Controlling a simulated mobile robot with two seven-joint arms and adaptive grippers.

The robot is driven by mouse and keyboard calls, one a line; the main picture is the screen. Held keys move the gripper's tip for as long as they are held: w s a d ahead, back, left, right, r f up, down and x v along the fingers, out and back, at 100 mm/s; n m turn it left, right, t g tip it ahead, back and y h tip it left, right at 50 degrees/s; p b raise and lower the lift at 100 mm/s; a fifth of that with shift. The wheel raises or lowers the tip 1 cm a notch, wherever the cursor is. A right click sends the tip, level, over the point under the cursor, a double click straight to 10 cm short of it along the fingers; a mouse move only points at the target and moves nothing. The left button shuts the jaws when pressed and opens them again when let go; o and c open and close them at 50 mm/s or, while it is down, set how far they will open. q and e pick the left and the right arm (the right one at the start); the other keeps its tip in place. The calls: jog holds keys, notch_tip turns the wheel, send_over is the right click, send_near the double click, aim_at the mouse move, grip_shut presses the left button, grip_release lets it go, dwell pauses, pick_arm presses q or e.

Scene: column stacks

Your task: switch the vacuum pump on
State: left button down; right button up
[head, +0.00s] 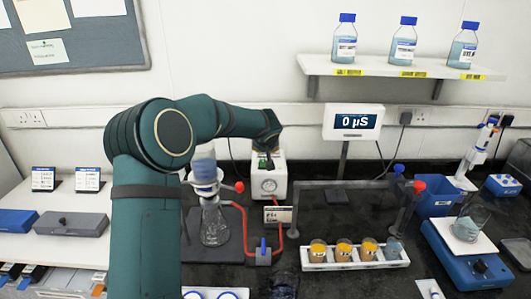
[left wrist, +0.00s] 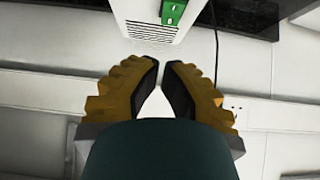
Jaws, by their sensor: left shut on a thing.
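The vacuum pump (head: 270,184) is a white box with a round gauge on its front, standing at the back of the dark bench. Its green switch (head: 264,163) shows at the top in the head view. In the left wrist view the pump (left wrist: 145,20) is at the top, with the green switch plate (left wrist: 173,12) beside a slotted vent. My left gripper (left wrist: 167,64) has its fingers close together near the pump's edge, short of the switch in that picture. What lies between the fingertips cannot be made out. My right gripper is not in view.
A flask (head: 214,225) with a filter funnel stands left of the pump, with red tubing (head: 279,238) near it. A display (head: 352,121) stands behind to the right. A white rack (head: 353,264) with several jars is at the front. A cable (left wrist: 216,45) hangs beside the pump.

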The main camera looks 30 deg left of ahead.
pick_arm(q)
jog(key=shift+s+f+v, duration=0.15)
jog(key=shift+v, duration=1.2)
jog(key=shift+s+f+v, duration=0.15)
jog(key=shift+v, duration=1.25)
jog(key=shift+d, duration=0.1)
